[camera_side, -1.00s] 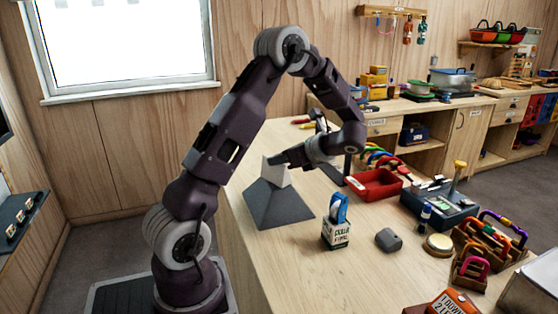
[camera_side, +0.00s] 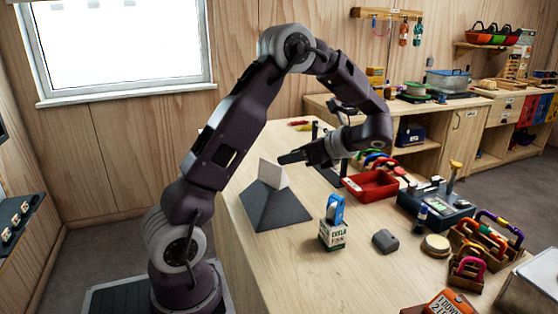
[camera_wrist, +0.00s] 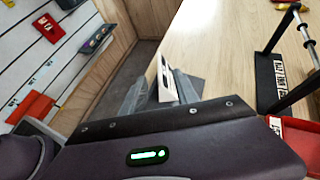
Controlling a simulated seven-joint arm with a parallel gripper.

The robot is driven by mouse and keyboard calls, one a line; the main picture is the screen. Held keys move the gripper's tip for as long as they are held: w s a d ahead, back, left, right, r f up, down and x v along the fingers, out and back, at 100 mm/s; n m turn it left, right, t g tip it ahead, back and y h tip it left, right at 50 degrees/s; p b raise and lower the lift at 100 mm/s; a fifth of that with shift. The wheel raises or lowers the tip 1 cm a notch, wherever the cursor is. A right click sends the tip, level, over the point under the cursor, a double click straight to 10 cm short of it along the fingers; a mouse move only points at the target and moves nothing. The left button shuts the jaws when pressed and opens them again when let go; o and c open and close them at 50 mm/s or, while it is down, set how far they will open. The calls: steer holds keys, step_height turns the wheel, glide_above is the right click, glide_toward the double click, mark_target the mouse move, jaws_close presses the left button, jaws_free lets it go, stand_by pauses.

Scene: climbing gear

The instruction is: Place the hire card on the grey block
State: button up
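The white hire card (camera_side: 272,174) stands upright, slightly tilted, at the top of a dark grey, slope-sided block (camera_side: 276,210) on the table. My gripper (camera_side: 284,158) is just right of and above the card in the side view, apart from it. In the wrist view the card (camera_wrist: 163,82) shows between and beyond my two spread fingers (camera_wrist: 160,92), with nothing held. The grey block (camera_wrist: 196,84) is partly hidden there behind a finger. The card's lower edge is hard to make out.
A carton with a blue item (camera_side: 333,228) stands right of the block.

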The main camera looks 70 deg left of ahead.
steer(key=s+v, duration=0.1)
steer(key=v, duration=0.4)
steer(key=s+d+r+n+t+h, duration=0.1)
steer(key=s+d+n+t+h, duration=0.4)
steer(key=s+d, duration=0.3)
steer(key=s+d+r+n+t+h, duration=0.1)
steer(key=s+d+n+t+h, duration=0.4)
steer(key=d, duration=0.9)
steer(key=s+n+t, duration=0.1)
steer(key=s+n, duration=0.1)
steer(key=s, duration=0.1)
steer(key=shift+s+d+n+h, duration=0.2)
steer(key=shift+n+h, duration=0.1)
steer(key=shift+h, duration=0.1)
